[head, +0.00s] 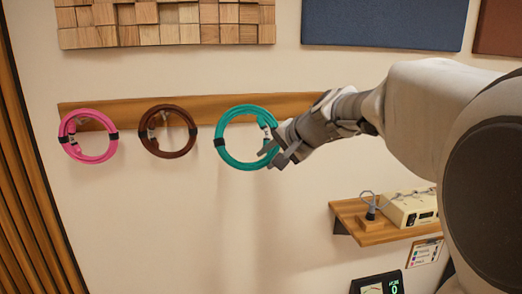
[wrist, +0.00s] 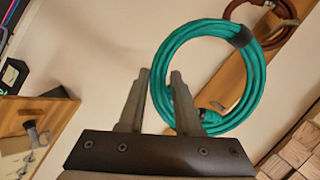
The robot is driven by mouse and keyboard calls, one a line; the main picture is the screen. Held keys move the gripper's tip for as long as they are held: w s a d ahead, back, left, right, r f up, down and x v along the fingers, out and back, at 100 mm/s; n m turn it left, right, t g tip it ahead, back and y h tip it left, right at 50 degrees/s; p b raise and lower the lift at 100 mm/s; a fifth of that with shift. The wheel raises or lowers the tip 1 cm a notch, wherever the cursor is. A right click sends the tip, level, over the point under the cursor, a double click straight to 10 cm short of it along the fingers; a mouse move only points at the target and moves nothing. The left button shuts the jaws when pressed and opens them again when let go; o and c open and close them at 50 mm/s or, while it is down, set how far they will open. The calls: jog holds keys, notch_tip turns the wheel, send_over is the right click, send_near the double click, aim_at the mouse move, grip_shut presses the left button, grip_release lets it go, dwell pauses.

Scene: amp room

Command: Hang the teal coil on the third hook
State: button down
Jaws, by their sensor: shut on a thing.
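The teal coil (head: 221,146) is in front of the wooden hook rail (head: 205,107), to the right of the brown and pink coils. My gripper (head: 275,154) is shut on the coil's right side in the head view. In the wrist view, the fingers (wrist: 159,78) straddle the near side of the teal coil (wrist: 262,75). The rail's right end is partly hidden behind my arm.
The pink coil (head: 64,147) and brown coil (head: 168,154) hang on hooks at the left. A small wooden shelf (head: 345,208) with a cream device (head: 408,208) is at lower right. Wood blocks (head: 165,34) and a blue panel (head: 385,25) are above. The wall below the coils is clear.

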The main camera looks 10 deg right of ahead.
jog(key=w+f+p, duration=0.1)
jog(key=w+p, duration=0.1)
jog(key=w, duration=1)
jog(key=shift+f+p, duration=0.25)
jog(key=shift+p, duration=0.05)
dwell(1.2)
jog(key=shift+f, duration=0.25)
dwell(0.4)
